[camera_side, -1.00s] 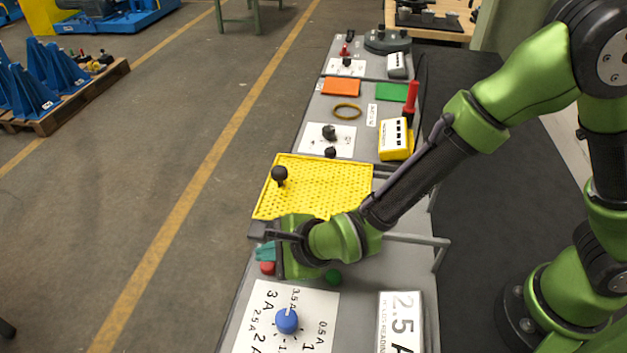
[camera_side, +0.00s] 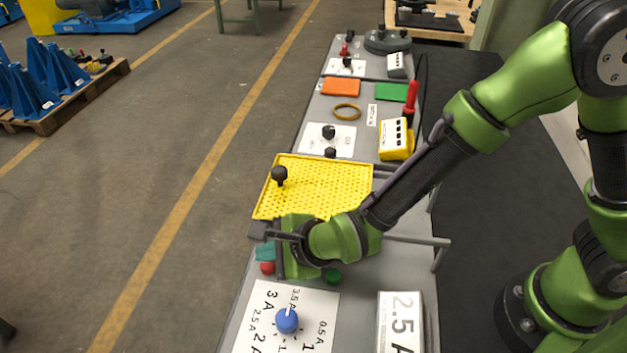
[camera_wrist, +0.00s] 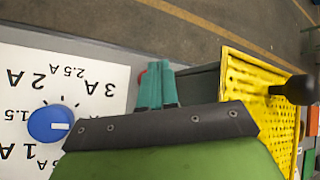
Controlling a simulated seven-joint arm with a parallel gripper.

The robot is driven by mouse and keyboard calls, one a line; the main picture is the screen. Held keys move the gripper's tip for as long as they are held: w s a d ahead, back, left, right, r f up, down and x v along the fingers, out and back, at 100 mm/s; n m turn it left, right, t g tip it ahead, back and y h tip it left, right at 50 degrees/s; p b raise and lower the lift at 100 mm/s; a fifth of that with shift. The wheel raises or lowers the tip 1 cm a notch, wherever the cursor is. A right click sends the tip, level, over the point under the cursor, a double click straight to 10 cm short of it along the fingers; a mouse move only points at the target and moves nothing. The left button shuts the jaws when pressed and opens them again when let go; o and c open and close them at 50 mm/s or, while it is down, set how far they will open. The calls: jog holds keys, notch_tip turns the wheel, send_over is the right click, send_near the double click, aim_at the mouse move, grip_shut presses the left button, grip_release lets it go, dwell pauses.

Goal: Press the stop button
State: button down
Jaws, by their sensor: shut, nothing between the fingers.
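The red button (camera_side: 267,268) sits on the grey bench panel, above the dial plate in the side view. In the wrist view, only a sliver of the red button (camera_wrist: 142,76) shows beside the fingers. My gripper (camera_side: 265,252) is shut and empty, its teal fingers pointing down right by the red button. The fingers (camera_wrist: 157,76) also show side by side in the wrist view. I cannot tell whether they touch the button. A green button (camera_side: 332,276) lies to the right of the red one, partly behind my wrist in the side view.
A yellow perforated guard (camera_side: 320,186) with a black knob (camera_side: 279,174) stands just beyond my wrist. A blue dial (camera_side: 287,320) sits on a white scale plate, and a display reading 2.5 A (camera_side: 402,318) is right of it. A grey bar runs right of my wrist.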

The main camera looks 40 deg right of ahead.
aim_at(272, 267)
jog(key=shift+f, duration=0.1)
dwell(0.3)
jog(key=shift+f, duration=0.35)
jog(key=shift+f, duration=0.5)
dwell(0.7)
jog(key=shift+r, duration=0.95)
jog(key=shift+r, duration=2.5)
